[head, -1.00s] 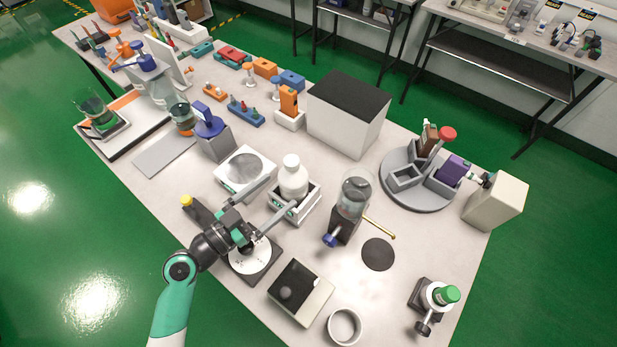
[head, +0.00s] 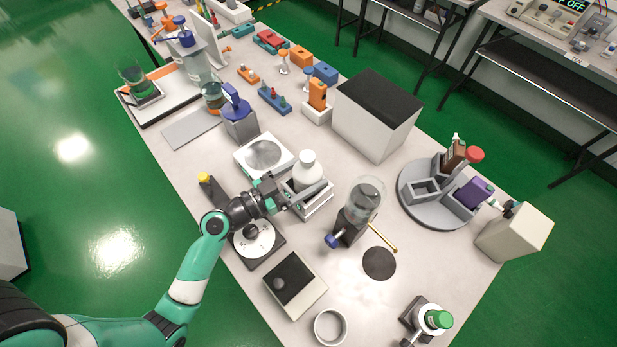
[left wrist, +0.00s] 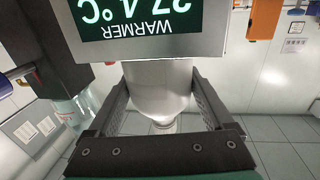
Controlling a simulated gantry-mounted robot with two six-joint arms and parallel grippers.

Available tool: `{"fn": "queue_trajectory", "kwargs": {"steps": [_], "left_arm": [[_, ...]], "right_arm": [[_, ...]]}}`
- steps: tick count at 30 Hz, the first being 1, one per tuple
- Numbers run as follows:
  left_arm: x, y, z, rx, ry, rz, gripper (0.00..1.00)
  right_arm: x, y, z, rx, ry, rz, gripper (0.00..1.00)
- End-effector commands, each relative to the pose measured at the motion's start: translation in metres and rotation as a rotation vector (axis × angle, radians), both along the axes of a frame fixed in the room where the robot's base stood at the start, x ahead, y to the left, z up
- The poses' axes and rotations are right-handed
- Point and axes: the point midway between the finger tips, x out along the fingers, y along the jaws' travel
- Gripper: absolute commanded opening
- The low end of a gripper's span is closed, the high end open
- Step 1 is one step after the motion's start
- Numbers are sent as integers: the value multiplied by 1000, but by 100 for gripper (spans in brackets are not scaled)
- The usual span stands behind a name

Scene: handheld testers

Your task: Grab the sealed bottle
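A white bottle (head: 307,168) with a white cap stands upright in a small white warmer (head: 318,209), left of the table's middle. My left gripper (head: 298,183) is at the warmer with its fingers spread to either side of the bottle. In the left wrist view the white bottle (left wrist: 158,95) is between the two fingers, and the warmer's display (left wrist: 145,18) shows upside down above it. The fingers look open, with a narrow gap at the right finger; contact on the left is unclear. My right gripper is not in view.
A glass vessel on a dark stand (head: 362,205) is close right of the warmer. A white device with a round plate (head: 263,157) is close behind-left. A large black-topped box (head: 375,115) stands behind. A green-capped bottle (head: 437,319) is at the front right.

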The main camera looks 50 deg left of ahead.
Motion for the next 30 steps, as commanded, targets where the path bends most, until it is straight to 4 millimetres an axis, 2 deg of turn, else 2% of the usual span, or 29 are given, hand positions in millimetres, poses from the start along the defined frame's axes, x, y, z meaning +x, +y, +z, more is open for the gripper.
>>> {"fn": "queue_trajectory", "kwargs": {"steps": [1, 9, 11, 20, 23, 30], "left_arm": [[0, 0, 1, 0, -2, 0, 57], [0, 0, 2, 0, -3, 0, 8], [0, 0, 2, -1, -4, 0, 0], [0, 0, 9, 0, -7, 1, 0], [0, 0, 25, 2, -8, 1, 0], [0, 0, 80, 2, -8, 0, 0]], "right_arm": [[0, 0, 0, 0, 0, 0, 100], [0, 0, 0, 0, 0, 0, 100], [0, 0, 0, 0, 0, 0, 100], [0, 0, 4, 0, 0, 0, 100], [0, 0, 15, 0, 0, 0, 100], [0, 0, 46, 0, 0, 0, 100]]}}
